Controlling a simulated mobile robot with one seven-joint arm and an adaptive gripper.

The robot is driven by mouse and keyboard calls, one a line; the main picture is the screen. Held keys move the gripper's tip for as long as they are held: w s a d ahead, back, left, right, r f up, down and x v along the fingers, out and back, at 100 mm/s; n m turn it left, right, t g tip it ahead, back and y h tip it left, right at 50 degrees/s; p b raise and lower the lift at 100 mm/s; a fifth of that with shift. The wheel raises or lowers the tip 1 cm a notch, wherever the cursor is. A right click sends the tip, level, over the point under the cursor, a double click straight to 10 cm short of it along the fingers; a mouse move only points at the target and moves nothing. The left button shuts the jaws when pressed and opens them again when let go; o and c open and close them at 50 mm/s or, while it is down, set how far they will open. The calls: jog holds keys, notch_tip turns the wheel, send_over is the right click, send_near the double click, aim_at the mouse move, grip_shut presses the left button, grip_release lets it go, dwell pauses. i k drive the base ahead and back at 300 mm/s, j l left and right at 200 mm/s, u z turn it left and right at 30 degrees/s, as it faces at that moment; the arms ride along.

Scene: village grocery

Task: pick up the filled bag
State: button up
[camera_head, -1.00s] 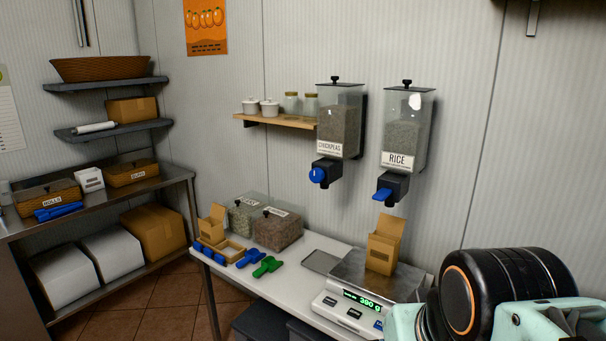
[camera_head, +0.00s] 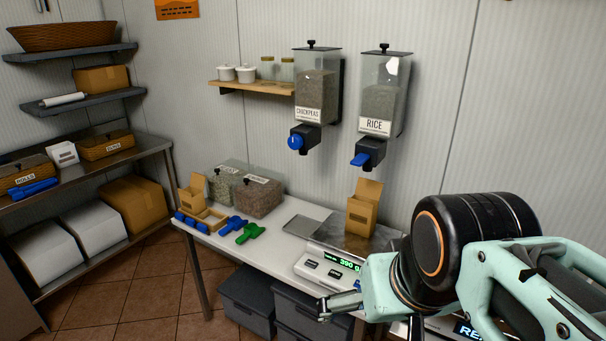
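The filled bag (camera_head: 362,210) is a brown paper bag with an open, raised flap. The scale's green display is partly covered by my arm. My gripper (camera_head: 330,306) shows at the lower middle, in front of the table's front edge. It is apart from the bag, lower and nearer the camera. Its fingers point left and are too small and overlapped to tell their opening.
A second brown bag (camera_head: 191,197) stands in a wooden holder at the table's left end. Blue scoops (camera_head: 233,224), a green scoop (camera_head: 250,233), a grey tray (camera_head: 304,229) and clear bins (camera_head: 258,195) share the table. Dark crates (camera_head: 247,302) sit below. The chickpeas dispenser (camera_head: 316,90) hangs left of the rice one.

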aim_at(361, 211)
jog(key=i+j, duration=0.25)
jog(key=i, duration=0.2)
jog(key=i+j+z, duration=0.1)
jog(key=i+j, duration=0.2)
jog(key=i, duration=0.1)
